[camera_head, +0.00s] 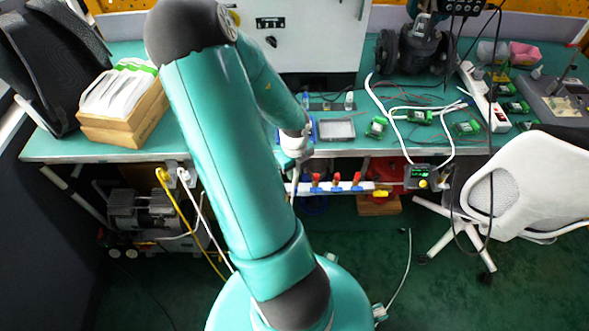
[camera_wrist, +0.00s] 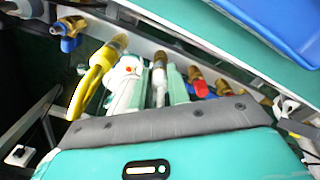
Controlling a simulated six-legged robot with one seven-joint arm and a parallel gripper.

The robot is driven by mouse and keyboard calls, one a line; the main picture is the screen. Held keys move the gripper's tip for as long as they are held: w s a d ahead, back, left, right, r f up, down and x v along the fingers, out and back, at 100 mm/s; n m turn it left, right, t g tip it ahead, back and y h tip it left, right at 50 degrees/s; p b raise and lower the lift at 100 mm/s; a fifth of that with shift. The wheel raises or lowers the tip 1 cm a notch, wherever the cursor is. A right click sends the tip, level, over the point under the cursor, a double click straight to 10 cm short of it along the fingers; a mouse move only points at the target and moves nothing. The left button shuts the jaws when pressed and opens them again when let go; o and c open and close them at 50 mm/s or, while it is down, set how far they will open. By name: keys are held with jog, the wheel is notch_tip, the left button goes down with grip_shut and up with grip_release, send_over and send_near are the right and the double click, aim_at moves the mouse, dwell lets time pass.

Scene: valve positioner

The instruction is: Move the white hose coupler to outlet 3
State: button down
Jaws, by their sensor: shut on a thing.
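My gripper (camera_head: 295,160) is at the bench's front edge in the head view, near the left end of the pipe rail (camera_head: 304,188). In the wrist view its pale fingers (camera_wrist: 150,82) are shut on a light, slim piece (camera_wrist: 158,86), apparently the white hose coupler. The fingers hide much of it, and I cannot tell whether it touches an outlet. Several outlets with red handles (camera_head: 336,180) line the rail. A red handle (camera_wrist: 201,88) and brass fittings show to the right of the fingers in the wrist view. I cannot read outlet numbers.
A yellow hose (camera_wrist: 87,88) is close left of the fingers in the wrist view. Yellow (camera_head: 163,175) and white (camera_head: 185,177) hose ends hang under the bench at left. A compressor (camera_head: 145,212) stands below. A white chair (camera_head: 535,185) stands at right.

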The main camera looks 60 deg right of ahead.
aim_at(295, 170)
jog(key=c, duration=1.3)
grip_release()
jog(key=shift+o, duration=0.2)
notch_tip(295, 170, up, 14)
jog(key=shift+f, duration=0.1)
